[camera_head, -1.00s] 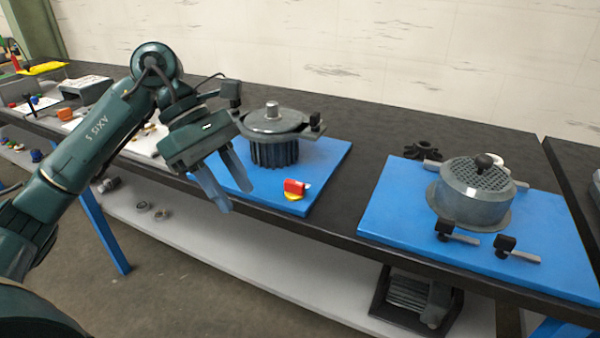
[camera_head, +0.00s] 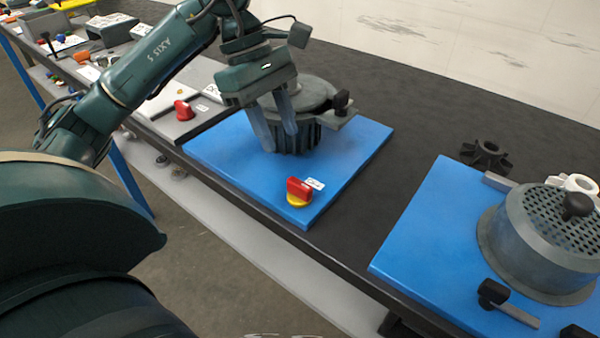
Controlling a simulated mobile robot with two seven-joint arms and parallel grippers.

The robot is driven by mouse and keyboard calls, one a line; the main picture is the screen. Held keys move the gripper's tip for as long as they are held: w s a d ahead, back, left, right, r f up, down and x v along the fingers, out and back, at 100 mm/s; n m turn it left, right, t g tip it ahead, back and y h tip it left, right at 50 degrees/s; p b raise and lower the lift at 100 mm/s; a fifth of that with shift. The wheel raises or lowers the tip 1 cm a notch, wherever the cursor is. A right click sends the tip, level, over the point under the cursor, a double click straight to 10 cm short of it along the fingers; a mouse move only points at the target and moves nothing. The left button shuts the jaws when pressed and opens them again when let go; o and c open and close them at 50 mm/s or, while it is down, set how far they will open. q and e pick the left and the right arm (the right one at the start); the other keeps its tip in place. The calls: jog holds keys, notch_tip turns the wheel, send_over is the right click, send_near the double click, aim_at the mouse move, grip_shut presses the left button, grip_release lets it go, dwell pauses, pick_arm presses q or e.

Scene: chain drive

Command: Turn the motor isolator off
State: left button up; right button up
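A red rotary switch handle on a yellow base (camera_head: 299,192) stands at the front corner of the left blue board, with a small white label (camera_head: 315,184) beside it. The label is too small to read surely. A second red switch (camera_head: 183,110) sits on a grey plate farther left; I cannot tell for certain which one is the motor isolator. My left gripper (camera_head: 279,142) is open and empty, its two fingers apart and pointing down in front of the finned grey motor-like housing (camera_head: 300,139). It is behind and left of the red-yellow switch, apart from it. My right gripper is not in view.
The left blue board (camera_head: 352,165) carries the housing, with a black-knobbed clamp (camera_head: 342,101). A right blue board (camera_head: 412,245) holds a round perforated-top unit (camera_head: 545,240) with clamps. A black toothed part (camera_head: 486,154) lies behind it. Dark bench surface between the boards is clear.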

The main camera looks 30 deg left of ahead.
aim_at(298, 182)
pick_arm(q)
jog(key=x, duration=1)
jog(key=shift+r, duration=0.1)
grip_shut()
